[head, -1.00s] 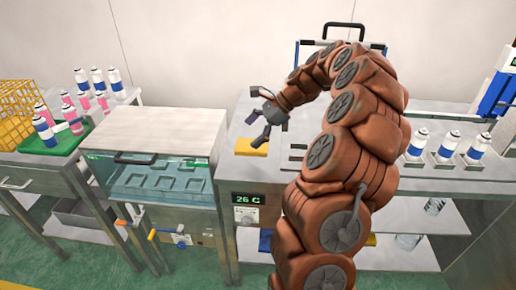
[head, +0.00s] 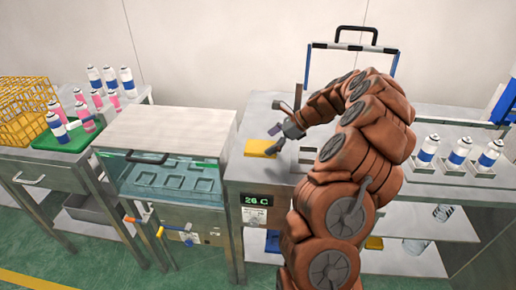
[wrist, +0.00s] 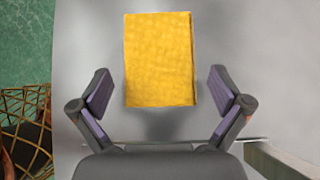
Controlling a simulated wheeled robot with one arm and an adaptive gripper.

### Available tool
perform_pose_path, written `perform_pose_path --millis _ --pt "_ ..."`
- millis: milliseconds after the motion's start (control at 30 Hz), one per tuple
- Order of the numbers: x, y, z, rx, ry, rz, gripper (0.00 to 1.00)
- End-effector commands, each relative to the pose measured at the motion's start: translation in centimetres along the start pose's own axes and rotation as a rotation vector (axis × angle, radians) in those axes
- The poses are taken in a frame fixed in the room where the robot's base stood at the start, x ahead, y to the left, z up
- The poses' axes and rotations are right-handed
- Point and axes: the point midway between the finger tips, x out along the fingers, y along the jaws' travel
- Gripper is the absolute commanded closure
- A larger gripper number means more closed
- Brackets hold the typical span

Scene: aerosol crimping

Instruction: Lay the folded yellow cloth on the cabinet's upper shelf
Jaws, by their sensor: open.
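The folded yellow cloth (head: 260,147) lies flat on the steel bench top (head: 262,108), near its front left edge. In the wrist view the cloth (wrist: 159,60) is a yellow rectangle on a grey surface, just ahead of and between my fingers. My gripper (head: 275,140) is open and empty, low beside the cloth at its right. In the wrist view my gripper (wrist: 160,85) has its fingers spread wider than the cloth, one on each side. I cannot tell which furniture is the cabinet; no upper shelf is clearly recognisable.
A glass-fronted water bath (head: 170,180) stands left of the bench. White-and-blue cans (head: 459,152) stand in holders at right. A black-handled frame (head: 352,46) rises behind my arm. A yellow wire basket (head: 28,110) and green tray (head: 68,140) are at far left.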

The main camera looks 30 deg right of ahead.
Motion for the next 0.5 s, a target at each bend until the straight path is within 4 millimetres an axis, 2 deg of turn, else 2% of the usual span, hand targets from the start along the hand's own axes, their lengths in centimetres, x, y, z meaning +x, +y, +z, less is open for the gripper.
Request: perform_pose_path --millis 133,367,500 --pt "1.5 0.0 0.0 0.000 0.001 -0.001 0.00" --pt "1.7 0.0 0.0 0.000 0.001 -0.002 0.00" --pt "1.7 0.0 0.0 0.000 0.001 -0.001 0.15"
